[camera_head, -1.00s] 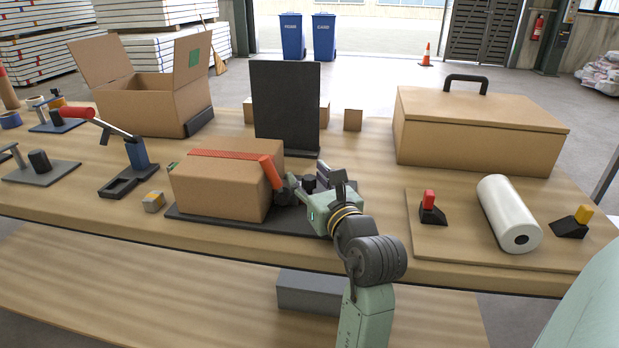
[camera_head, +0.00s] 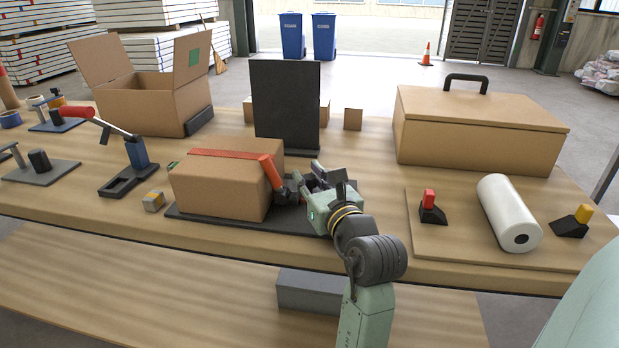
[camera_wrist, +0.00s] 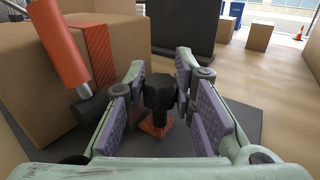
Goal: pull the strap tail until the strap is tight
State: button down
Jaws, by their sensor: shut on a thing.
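A closed brown carton (camera_head: 222,187) stands on a dark base plate (camera_head: 240,224). A red-orange strap (camera_head: 228,154) runs over its top, and it also shows down the carton's side in the wrist view (camera_wrist: 97,45). A red-handled lever (camera_head: 271,171) leans at the carton's right side; its handle is large in the wrist view (camera_wrist: 58,42). My gripper (camera_wrist: 160,85) is shut on an upright black knob (camera_wrist: 160,92), with a small orange strap piece (camera_wrist: 156,129) at its foot. I cannot tell how the strap piece joins the strap.
A black upright panel (camera_head: 285,105) stands behind the carton. A lidded brown box (camera_head: 478,135) is at the back right. A white roll (camera_head: 508,213) lies on a board at the right. A red-handled clamp (camera_head: 137,155) and an open carton (camera_head: 150,105) are at the left.

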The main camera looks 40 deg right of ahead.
jog(key=s+d, duration=0.2)
jog(key=s+d+p, duration=0.1)
jog(key=s+d, duration=0.1)
jog(key=s, duration=0.1)
jog(key=shift+s+d, duration=0.3)
jog(key=shift+d, duration=0.1)
jog(key=c, duration=1.3)
grip_release()
jog(key=v, duration=1.2)
